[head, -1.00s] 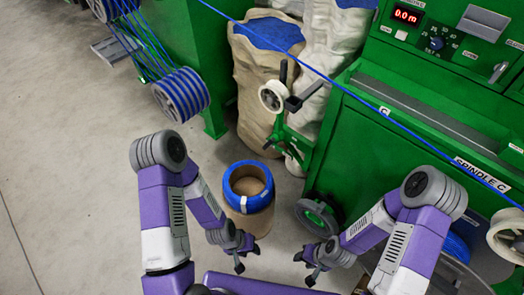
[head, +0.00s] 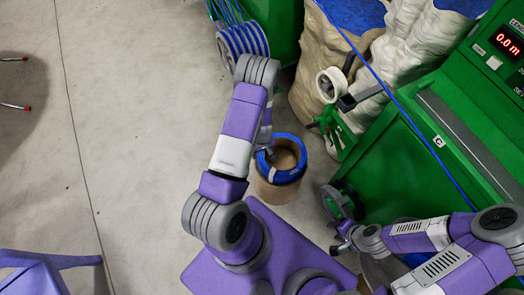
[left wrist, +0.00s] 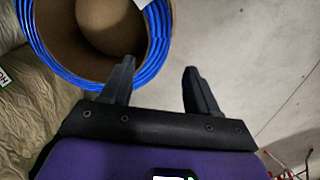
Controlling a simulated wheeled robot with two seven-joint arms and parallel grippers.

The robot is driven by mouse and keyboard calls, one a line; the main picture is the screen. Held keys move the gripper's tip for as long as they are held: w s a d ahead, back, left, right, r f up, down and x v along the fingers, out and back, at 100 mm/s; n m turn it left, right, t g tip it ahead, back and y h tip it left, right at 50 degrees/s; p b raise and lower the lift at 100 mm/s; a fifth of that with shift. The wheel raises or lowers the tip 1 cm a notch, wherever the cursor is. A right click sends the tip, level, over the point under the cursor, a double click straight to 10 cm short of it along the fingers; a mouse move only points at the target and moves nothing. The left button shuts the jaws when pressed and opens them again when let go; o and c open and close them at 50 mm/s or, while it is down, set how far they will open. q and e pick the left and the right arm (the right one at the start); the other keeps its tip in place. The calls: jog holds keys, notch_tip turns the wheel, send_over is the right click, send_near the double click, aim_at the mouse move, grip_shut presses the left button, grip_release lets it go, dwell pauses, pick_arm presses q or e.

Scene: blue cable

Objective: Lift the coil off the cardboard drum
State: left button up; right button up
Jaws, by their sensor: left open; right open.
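The blue coil (head: 288,177) sits around the top of the open cardboard drum (head: 277,194), with a white tape on its near side. In the left wrist view the coil (left wrist: 161,38) rings the brown drum wall (left wrist: 62,45) at upper left. Contact cannot be told. In the head view my left arm comes over the coil's left side and mostly hides its gripper (head: 265,152). My right gripper (head: 340,240) is open, low and right of the drum.
The green machine (head: 400,150) stands right of the drum, with a dark wheel (head: 342,203) close by. Pale sacks (head: 400,50) and a white tape roll (head: 331,84) are behind. A blue cable (head: 385,85) crosses above.

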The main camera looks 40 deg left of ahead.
aim_at(262, 159)
pick_arm(q)
notch_tip(262, 159, down, 8)
jog(key=b, duration=0.6)
jog(key=shift+f, duration=0.1)
jog(key=shift+f+b, duration=0.3)
jog(key=shift+f, duration=0.65)
jog(key=shift+c, duration=0.2)
grip_shut()
jog(key=shift+w, duration=0.15)
jog(key=shift+r+p, duration=0.85)
jog(key=shift+r, duration=0.3)
dwell(0.7)
